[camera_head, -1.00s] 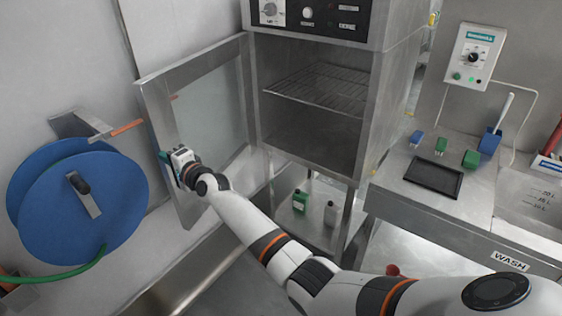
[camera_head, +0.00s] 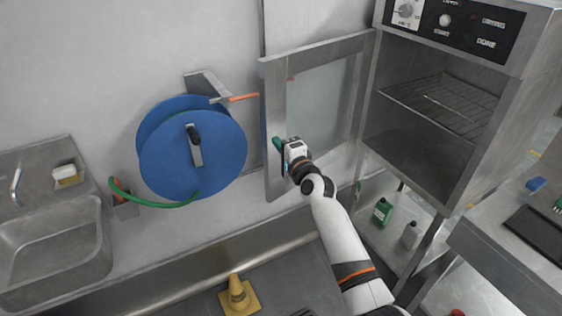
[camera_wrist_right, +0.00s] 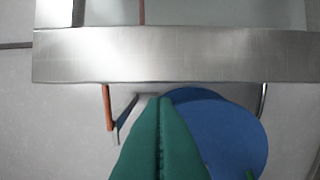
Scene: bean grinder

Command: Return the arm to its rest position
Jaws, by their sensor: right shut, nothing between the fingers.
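My right arm comes in from the lower right in the head view. Its gripper (camera_head: 278,152) is beside the open glass-paned oven door (camera_head: 272,95), in front of its free edge. In the right wrist view the two green fingers (camera_wrist_right: 158,110) are pressed together with nothing between them. The door's metal frame (camera_wrist_right: 170,55) lies across that view just beyond the fingertips. Whether the gripper touches the door cannot be told. My left gripper is not in view.
The oven (camera_head: 440,90) stands open at right with a wire rack (camera_head: 440,105) inside.

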